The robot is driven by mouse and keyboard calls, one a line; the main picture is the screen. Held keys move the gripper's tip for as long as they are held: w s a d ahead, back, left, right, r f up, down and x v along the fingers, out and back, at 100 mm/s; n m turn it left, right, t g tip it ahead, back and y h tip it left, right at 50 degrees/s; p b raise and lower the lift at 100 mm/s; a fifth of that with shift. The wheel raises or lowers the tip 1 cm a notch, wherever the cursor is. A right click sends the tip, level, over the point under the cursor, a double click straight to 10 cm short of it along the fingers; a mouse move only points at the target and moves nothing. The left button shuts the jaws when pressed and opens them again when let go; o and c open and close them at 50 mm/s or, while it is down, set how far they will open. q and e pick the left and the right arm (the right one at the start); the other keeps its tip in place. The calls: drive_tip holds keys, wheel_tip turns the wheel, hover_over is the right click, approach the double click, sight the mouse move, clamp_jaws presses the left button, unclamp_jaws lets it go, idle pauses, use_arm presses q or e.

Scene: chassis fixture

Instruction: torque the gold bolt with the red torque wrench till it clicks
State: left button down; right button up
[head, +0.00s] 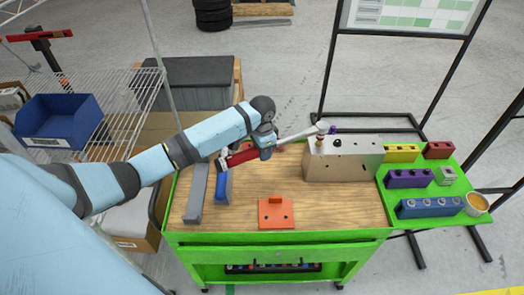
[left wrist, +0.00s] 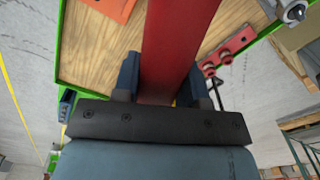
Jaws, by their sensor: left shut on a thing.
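My left gripper (head: 262,148) is shut on the red handle of the torque wrench (head: 240,157). In the left wrist view the red handle (left wrist: 172,45) passes between the two dark fingers (left wrist: 163,85). The wrench's silver shaft reaches right to its round head, which is over the near top left of the metal block (head: 343,168). A small gold-brown bolt (head: 320,138) shows just under the head; whether the head is seated on it I cannot tell. A black bolt and a purple one show near it on the block. My right gripper is out of view.
The block stands on a wooden-topped green cart (head: 245,236). An orange block (head: 276,213), a blue piece (head: 223,188) and a grey bar (head: 196,193) lie on the cart.

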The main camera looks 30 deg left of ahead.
use_arm(q)
drive_tip(key=shift+r, duration=2.45)
